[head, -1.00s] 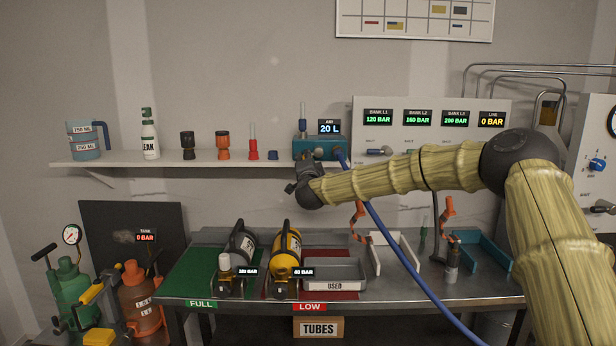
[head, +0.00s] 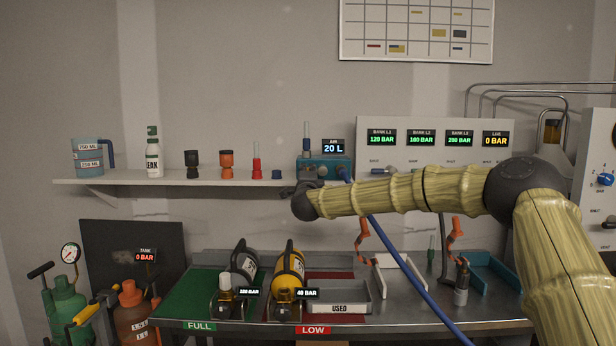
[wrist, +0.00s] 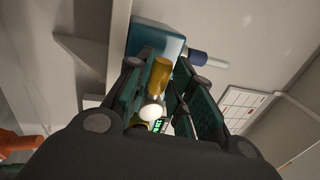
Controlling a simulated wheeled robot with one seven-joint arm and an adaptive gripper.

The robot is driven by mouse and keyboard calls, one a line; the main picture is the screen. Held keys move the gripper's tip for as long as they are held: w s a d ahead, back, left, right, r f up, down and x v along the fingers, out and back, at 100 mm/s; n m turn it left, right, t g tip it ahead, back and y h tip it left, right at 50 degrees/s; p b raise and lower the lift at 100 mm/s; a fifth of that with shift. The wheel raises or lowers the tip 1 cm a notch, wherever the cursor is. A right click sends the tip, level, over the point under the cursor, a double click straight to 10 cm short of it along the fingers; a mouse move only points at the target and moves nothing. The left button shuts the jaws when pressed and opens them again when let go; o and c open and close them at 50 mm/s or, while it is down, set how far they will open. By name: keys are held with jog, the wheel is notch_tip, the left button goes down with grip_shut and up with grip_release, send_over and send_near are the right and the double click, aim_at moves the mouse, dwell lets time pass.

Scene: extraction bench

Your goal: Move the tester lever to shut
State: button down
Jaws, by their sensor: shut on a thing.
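The tester is the teal box (head: 325,168) at the right end of the wall shelf, under the AIR 20 L display (head: 333,147). It also shows at the top of the wrist view (wrist: 143,36). A brass-coloured lever (wrist: 161,74) with a pale rounded end lies between the jaws of my gripper (wrist: 165,88) in the wrist view. My gripper is shut on it. In the head view my gripper (head: 290,191) is at the tester's lower left front, and my wrist hides the lever there.
A blue hose (head: 400,265) runs from the tester down across the bench. Coloured fittings, a leak bottle (head: 152,155) and a jug (head: 88,158) stand on the shelf to the left. Two cylinders (head: 288,272) and the USED tray (head: 338,303) sit on the bench below.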

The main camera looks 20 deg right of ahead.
jog(key=shift+d, duration=0.1)
jog(key=c, duration=1.3)
grip_release()
jog(key=shift+o, duration=0.2)
jog(key=shift+s, duration=0.1)
jog(key=v, duration=1.2)
